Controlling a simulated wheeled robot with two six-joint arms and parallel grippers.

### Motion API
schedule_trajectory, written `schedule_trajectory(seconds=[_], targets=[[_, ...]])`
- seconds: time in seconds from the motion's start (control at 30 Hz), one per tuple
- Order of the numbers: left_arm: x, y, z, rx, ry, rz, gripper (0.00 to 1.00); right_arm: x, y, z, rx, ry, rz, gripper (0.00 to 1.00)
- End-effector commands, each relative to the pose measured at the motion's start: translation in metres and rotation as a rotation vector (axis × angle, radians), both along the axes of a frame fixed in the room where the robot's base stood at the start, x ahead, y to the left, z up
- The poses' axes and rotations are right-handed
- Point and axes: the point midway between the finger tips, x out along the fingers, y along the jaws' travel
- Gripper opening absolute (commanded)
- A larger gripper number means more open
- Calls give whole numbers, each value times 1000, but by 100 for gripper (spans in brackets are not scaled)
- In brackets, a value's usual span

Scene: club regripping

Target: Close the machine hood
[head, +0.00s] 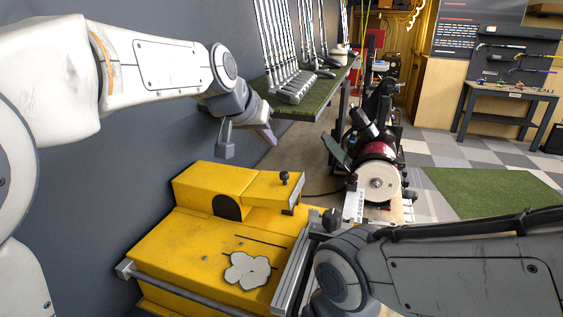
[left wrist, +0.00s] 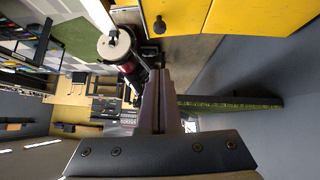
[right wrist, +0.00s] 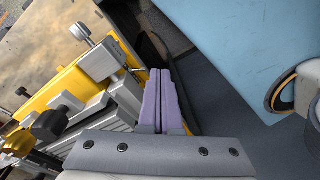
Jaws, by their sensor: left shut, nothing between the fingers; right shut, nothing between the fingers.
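The yellow machine (head: 165,248) stands at the lower middle of the head view. Its hood (head: 262,188), a yellow cover with a black knob (head: 285,178), lies level on the machine's raised back part, with no clear gap under it. The hood and knob also show at the top of the left wrist view (left wrist: 225,15). My left gripper (head: 267,135) is shut and empty, above and behind the hood, apart from it. My right gripper (right wrist: 160,82) is shut and empty beside the machine's metal clamp (right wrist: 98,60); in the head view my arm hides it.
A green shelf (head: 318,100) with several golf clubs stands behind my left gripper. A grinder with a white wheel (head: 378,182) stands right of the machine. A metal rail (head: 292,270) runs along the machine's right edge. A blue surface (right wrist: 220,45) is near my right gripper.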

Motion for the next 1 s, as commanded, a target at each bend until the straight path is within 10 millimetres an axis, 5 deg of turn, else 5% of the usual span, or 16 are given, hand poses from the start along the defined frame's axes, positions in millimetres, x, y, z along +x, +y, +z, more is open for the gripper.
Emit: schedule_trajectory(seconds=[0.37,0.6,1.0], targets=[[51,-22,-55,2,7,3,0,0,0,28,0,0,-1,0],[50,-27,-89,0,3,1,0,0,0,29,0,0,-2,0],[50,-29,-96,0,1,0,0,0,0,30,0,0,-2,0]])
